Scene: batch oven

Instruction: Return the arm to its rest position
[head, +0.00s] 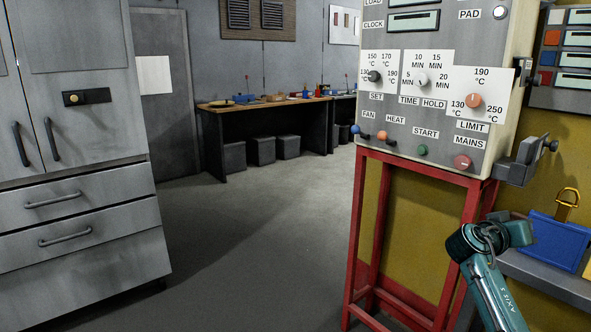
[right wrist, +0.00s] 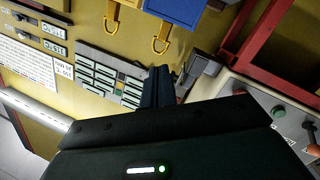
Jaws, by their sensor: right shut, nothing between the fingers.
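My right arm (head: 488,275), teal with a dark joint, reaches up from the bottom right in the head view, in front of the red stand. Its fingers cannot be made out there. In the right wrist view my right gripper (right wrist: 159,84) is shut, with its dark fingers together and nothing between them. Behind the fingers are a grey panel with rows of keys (right wrist: 112,75) and a yellow wall. My left arm and gripper are not in view.
The control panel (head: 436,115) stands on a red frame (head: 361,240) close to my right arm. A blue box (head: 558,240) with a yellow hook is on a grey shelf at right. Grey cabinets (head: 85,220) stand at left. The floor between is clear.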

